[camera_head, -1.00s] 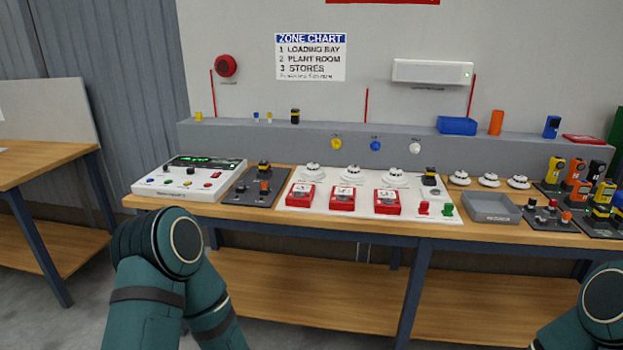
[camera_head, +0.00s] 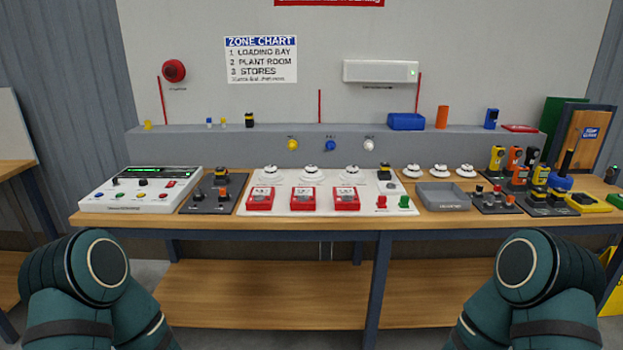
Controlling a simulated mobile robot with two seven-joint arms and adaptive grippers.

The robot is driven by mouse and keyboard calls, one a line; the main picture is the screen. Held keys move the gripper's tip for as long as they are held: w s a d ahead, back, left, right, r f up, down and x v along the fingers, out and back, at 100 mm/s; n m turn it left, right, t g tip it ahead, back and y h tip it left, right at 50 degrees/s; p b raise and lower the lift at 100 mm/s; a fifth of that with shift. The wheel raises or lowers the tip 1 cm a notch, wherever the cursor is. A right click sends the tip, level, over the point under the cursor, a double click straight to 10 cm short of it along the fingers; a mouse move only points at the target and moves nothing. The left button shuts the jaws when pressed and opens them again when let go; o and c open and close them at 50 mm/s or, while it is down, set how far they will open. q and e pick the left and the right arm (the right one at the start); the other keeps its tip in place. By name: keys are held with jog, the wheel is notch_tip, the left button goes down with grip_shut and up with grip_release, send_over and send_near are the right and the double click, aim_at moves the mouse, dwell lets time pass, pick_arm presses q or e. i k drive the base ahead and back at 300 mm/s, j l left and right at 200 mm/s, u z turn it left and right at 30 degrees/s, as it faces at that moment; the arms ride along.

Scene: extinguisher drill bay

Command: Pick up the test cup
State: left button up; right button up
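An upright orange cylinder (camera_head: 442,117) stands on the grey ledge at the back of the bench, right of a blue open bin. It may be the test cup, but I cannot tell for sure at this size. Only the elbow parts of my two arms show, at the lower left and lower right, in front of the bench. Neither gripper is in view.
The wooden bench (camera_head: 300,226) holds a control panel (camera_head: 140,190), a white board with red call points (camera_head: 303,199), a grey tray (camera_head: 443,196) and several handheld devices at the right. The blue bin (camera_head: 406,121) is on the ledge. Floor before the bench looks clear.

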aim_at(562, 180)
jog(key=z, duration=1.45)
jog(key=i+l, duration=0.2)
jog(key=i, duration=0.35)
jog(key=i+l, duration=0.15)
jog(key=i, duration=0.4)
jog(key=i+l+z, duration=0.1)
jog(key=i, duration=0.5)
jog(key=l, duration=0.1)
